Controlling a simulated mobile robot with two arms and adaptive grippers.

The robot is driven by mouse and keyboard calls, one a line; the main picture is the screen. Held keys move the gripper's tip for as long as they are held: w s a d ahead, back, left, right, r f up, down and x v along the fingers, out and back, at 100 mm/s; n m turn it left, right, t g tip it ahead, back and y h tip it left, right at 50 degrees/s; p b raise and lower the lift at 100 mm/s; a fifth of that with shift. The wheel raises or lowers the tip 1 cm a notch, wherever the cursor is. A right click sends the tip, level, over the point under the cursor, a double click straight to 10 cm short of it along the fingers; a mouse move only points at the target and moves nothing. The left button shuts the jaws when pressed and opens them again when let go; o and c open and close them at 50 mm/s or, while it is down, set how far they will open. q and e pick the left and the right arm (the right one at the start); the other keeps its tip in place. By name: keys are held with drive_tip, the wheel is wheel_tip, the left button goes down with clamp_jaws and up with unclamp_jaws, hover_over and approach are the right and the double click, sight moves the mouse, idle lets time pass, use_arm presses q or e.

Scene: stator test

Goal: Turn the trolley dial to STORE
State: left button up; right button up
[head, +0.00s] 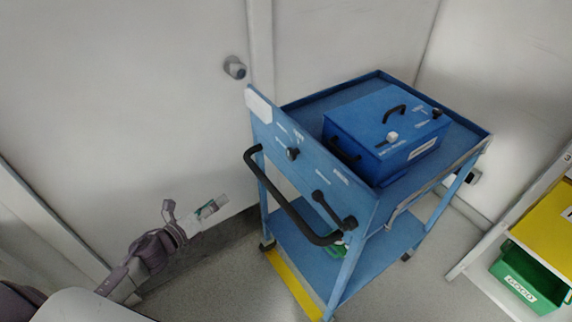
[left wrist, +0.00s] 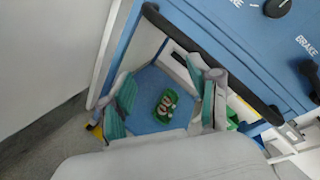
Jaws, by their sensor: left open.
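The blue trolley (head: 350,272) stands right of centre in the head view. Its sloping end panel carries a small black dial (head: 293,153) with white labels too small to read there. In the left wrist view the black dial (left wrist: 277,7) is cut by the top edge, with a partly visible label ending in "RE" to its left; its setting is unclear. My left gripper (head: 212,208) is left of the trolley, lower than the dial and apart from it. In the left wrist view the left gripper (left wrist: 165,98) has its teal fingers wide apart, with nothing held. My right gripper is out of view.
A black handle bar (head: 290,205) juts from the panel, near my left gripper. A black lever (head: 333,210) sits lower right, by a "BRAKE" label. A blue box (head: 375,120) rests on top. A green item (left wrist: 166,105) lies on the lower shelf. Walls stand behind and left.

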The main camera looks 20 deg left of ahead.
sight(288, 154)
use_arm(q)
drive_tip(key=s+d+r+m+g+h, duration=0.1)
drive_tip(key=d+r+m+h, duration=0.6)
drive_tip(key=r+m, duration=0.7)
drive_tip(key=shift+y, duration=0.3)
drive_tip(key=p+x, duration=0.1)
drive_tip(key=x, duration=0.3)
drive_tip(key=p+x, duration=0.1)
drive_tip(key=x, duration=0.4)
drive_tip(key=p+x, duration=0.1)
drive_tip(key=x, duration=0.3)
drive_tip(key=shift+s+d, duration=0.15)
drive_tip(key=shift+d, duration=0.35)
drive_tip(key=shift+w+d+f, duration=0.15)
drive_tip(key=shift+w+d, duration=0.1)
drive_tip(key=shift+w, duration=0.05)
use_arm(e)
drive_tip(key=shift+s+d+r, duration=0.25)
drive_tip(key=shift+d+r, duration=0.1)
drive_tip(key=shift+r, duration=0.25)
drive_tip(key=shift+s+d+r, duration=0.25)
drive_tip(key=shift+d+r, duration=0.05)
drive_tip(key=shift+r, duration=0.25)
use_arm(q)
drive_tip(key=c, duration=1.1)
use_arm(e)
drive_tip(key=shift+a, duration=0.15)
